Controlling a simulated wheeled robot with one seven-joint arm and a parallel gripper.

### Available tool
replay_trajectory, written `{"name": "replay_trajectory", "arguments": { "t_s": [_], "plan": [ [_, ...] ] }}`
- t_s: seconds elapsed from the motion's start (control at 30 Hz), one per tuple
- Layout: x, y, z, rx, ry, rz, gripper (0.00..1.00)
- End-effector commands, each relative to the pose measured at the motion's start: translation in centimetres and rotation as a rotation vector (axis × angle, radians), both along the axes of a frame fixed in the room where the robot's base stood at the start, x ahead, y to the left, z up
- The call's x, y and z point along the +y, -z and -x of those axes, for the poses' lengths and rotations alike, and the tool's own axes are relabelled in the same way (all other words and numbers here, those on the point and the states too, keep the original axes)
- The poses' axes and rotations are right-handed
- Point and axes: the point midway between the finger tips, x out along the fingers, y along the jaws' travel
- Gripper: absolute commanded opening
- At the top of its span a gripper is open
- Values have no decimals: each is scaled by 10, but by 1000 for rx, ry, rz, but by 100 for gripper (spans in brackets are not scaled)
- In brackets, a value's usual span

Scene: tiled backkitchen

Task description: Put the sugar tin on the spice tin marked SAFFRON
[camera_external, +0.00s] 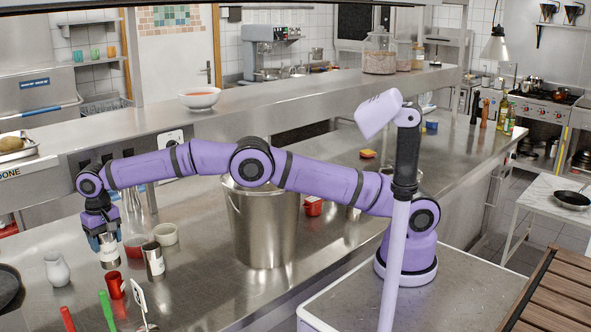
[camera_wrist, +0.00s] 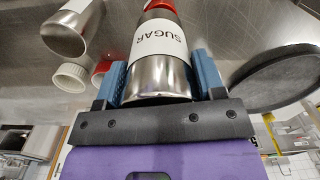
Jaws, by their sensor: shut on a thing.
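The sugar tin (camera_wrist: 162,45), a metal cylinder with a white label reading SUGAR, is held between the blue fingers of my gripper (camera_wrist: 160,82). In the external view the tin (camera_external: 109,254) hangs under my gripper (camera_external: 106,240) at the left of the counter. A small red container (camera_external: 115,285) stands just in front of it. A red part (camera_wrist: 158,5) shows past the tin's far end in the wrist view; I cannot tell whether they touch. I can read SAFFRON on nothing, so which is the spice tin is unclear.
A second metal tin with a pale label (camera_external: 153,261) stands right of the held tin. A white ramekin (camera_external: 165,234), a white jug (camera_external: 57,270) and a dark pan (camera_wrist: 275,75) are nearby. A large steel pot (camera_external: 262,225) stands further right.

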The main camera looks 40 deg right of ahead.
Motion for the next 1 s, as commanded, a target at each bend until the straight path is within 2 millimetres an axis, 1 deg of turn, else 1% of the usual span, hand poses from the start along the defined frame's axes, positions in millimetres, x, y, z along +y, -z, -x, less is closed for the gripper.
{"name": "replay_trajectory", "arguments": {
  "t_s": [0.3, 0.5, 0.57, 0.93, 0.97, 1.0],
  "plan": [
    [4, 3, -6, 0, 0, 0, 28],
    [3, 30, -5, 1, 0, 1, 28],
    [4, 34, -6, 0, 0, 0, 28],
    [4, 38, -5, 0, 0, 0, 28],
    [4, 39, -5, 1, 0, 0, 70],
    [4, 39, -5, 1, 0, 0, 79]
  ]
}}
